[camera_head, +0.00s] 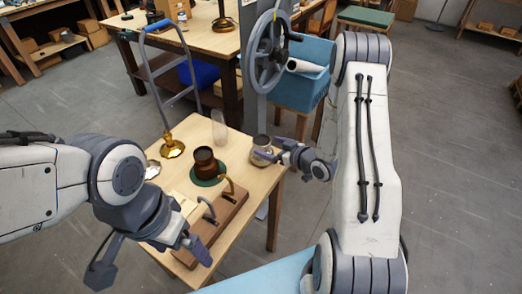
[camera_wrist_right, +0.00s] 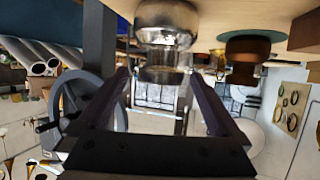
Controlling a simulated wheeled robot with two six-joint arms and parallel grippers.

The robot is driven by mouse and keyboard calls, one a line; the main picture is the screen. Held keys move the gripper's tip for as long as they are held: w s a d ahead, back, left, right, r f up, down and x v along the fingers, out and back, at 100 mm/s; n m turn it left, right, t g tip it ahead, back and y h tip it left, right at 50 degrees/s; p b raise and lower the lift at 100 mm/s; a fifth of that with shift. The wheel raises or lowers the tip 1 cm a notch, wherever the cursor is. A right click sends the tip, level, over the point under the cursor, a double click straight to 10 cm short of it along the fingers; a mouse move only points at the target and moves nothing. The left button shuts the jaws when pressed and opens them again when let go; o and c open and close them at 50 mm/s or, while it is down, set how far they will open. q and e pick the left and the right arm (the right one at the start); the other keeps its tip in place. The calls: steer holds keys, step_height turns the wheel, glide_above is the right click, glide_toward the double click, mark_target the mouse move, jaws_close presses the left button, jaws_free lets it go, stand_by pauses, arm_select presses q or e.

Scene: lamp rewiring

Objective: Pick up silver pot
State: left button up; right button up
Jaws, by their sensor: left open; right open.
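The silver pot (camera_head: 260,146), a small rounded metal vessel, stands near the right edge of the wooden table (camera_head: 255,180). In the right wrist view the silver pot (camera_wrist_right: 166,40) appears inverted, just beyond and between the fingertips. My right gripper (camera_head: 276,150) is open close beside the pot, with its fingers partly overlapping it in the head view. Its two dark fingers (camera_wrist_right: 160,76) are spread apart in the wrist view; whether they touch the pot I cannot tell. My left gripper (camera_head: 150,256) is open and empty near the table's front left.
A brown pot (camera_head: 205,163) sits on a green round mat (camera_head: 208,182), left of the silver pot. A wooden rack with hooks (camera_head: 217,226), a clear glass (camera_head: 219,128) and a brass lamp base (camera_head: 172,148) share the table. A large handwheel (camera_head: 266,52) stands behind.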

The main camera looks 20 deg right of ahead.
mark_target(264, 144)
steer(key=shift+w+a+p, duration=0.25)
steer(key=shift+w+p, duration=0.1)
steer(key=shift+w, duration=0.05)
steer(key=p+x, duration=0.1)
steer(key=x, duration=0.2)
steer(key=shift+w+a+f, duration=0.1)
steer(key=shift+w+f, duration=0.05)
steer(key=shift+w+a+f, duration=0.1)
steer(key=shift+w+f, duration=0.1)
steer(key=shift+w, duration=0.05)
jaws_close()
steer(key=shift+r, duration=0.1)
